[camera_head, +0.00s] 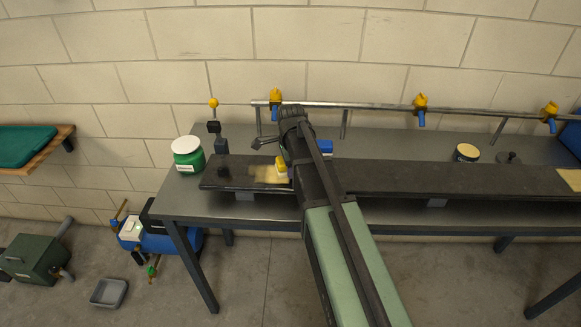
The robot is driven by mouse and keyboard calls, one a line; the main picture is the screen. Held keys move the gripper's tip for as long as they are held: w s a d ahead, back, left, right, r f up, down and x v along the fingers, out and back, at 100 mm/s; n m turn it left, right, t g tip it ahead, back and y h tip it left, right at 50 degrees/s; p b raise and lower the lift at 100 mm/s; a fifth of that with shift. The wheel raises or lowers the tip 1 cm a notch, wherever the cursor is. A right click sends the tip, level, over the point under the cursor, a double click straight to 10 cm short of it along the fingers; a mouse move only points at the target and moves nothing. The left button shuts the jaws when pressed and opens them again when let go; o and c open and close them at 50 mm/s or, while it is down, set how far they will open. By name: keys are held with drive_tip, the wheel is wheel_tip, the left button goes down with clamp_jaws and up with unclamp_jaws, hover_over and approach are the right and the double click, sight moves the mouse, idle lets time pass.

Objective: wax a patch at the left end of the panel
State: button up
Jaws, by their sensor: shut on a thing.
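The long dark panel (420,179) lies along the workbench (390,213). A pale yellowish patch (265,175) shows on its top near the left end. My gripper (281,158) is over that left part, its fingers largely hidden by my arm. It is shut on a small yellow-and-white applicator (282,169), which is at the right edge of the patch. It looks low on the panel, but I cannot tell whether it touches. An open tin (467,152) with a pale yellow top stands behind the panel, right of my arm.
A green jar with a white lid (188,155) stands left of the panel, near a dark post with a yellow ball (213,104). A rail with yellow-and-blue valves (421,106) runs behind. A dark lid-like disc (508,158) lies beside the tin. Another yellowish patch (570,178) shows at the right.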

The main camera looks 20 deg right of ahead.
sight(259, 166)
drive_tip(key=shift+w+a, duration=1.05)
drive_tip(key=shift+a, duration=1)
drive_tip(key=shift+w+a, duration=1.05)
drive_tip(key=shift+a, duration=1.05)
drive_tip(key=shift+w+a, duration=1.05)
drive_tip(key=shift+a, duration=1)
drive_tip(key=shift+w+d+f, duration=0.1)
drive_tip(key=shift+w+d, duration=0.35)
drive_tip(key=shift+w, duration=0.3)
drive_tip(key=shift+s+d, duration=0.35)
drive_tip(key=shift+d, duration=0.5)
drive_tip(key=shift+s+d, duration=0.35)
drive_tip(key=shift+d, duration=0.45)
drive_tip(key=shift+s+d, duration=0.8)
drive_tip(key=shift+d, duration=0.7)
drive_tip(key=shift+s+d, duration=0.8)
drive_tip(key=shift+d, duration=0.75)
drive_tip(key=shift+s+d, duration=0.8)
drive_tip(key=shift+d, duration=0.7)
wheel_tip(259, 166, up, 6)
drive_tip(key=p, duration=0.5)
drive_tip(key=shift+p, duration=0.4)
